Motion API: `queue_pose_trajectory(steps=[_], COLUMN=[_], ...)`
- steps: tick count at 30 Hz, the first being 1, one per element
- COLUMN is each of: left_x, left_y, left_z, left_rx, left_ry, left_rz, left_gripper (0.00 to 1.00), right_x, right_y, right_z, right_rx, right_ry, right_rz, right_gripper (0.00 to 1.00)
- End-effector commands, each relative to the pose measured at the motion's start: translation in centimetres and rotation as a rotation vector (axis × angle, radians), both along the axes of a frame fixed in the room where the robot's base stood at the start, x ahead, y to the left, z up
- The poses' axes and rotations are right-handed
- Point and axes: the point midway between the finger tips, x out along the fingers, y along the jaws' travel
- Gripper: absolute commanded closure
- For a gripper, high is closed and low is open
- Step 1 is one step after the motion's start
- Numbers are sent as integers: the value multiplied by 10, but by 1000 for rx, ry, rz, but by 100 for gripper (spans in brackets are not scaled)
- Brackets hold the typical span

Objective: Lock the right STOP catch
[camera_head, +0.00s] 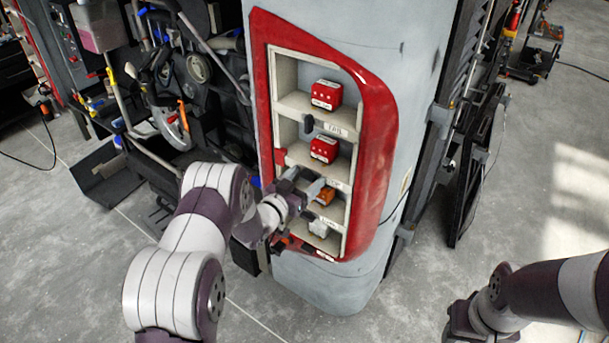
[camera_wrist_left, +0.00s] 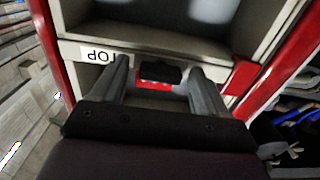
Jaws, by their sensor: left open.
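The red-framed rack (camera_head: 378,150) stands on a grey pillar, with labelled shelf lips. My left gripper (camera_head: 304,186) is at the lip with the STOP label (camera_head: 338,183), on its left part. In the left wrist view, which is upside down, the label (camera_wrist_left: 97,55) is partly hidden by a finger. The dark catch (camera_wrist_left: 160,72) sits between the two open fingers (camera_wrist_left: 162,85), apart from both, with a red patch beside it. In the head view the gripper hides this catch. My right gripper (camera_head: 462,322) is at the lower right, away from the rack; its jaws are unclear.
Red boxes (camera_head: 326,94) (camera_head: 323,149) stand in the upper compartments, and an orange (camera_head: 326,196) and a white piece (camera_head: 318,227) lower down. A dark catch (camera_head: 309,124) is on the upper lip. A red tab (camera_head: 281,156) sits at the rack's left edge.

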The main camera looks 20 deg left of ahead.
Motion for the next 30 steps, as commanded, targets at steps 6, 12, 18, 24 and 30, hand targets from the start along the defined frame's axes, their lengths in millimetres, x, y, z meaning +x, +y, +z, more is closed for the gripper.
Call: queue_pose_trajectory(steps=[6, 12, 18, 24, 30], left_x=[1, 1, 1, 1, 1], left_y=[0, 0, 0, 0, 0], left_z=[0, 0, 0, -1, -2], left_rx=[0, 0, -4, -52, -172], left_ry=[-1, -1, 0, 18, 59], left_rz=[0, 0, 0, 0, 0], left_gripper=[26, 78, 82, 82, 82], right_x=[0, 0, 0, 0, 0], right_y=[0, 0, 0, 0, 0], right_z=[0, 0, -1, -5, -15], right_rx=[0, 0, 0, 0, 0], right_ry=[0, 0, 0, 0, 0], right_rz=[0, 0, 0, 0, 0], right_gripper=[57, 57, 57, 57, 57])
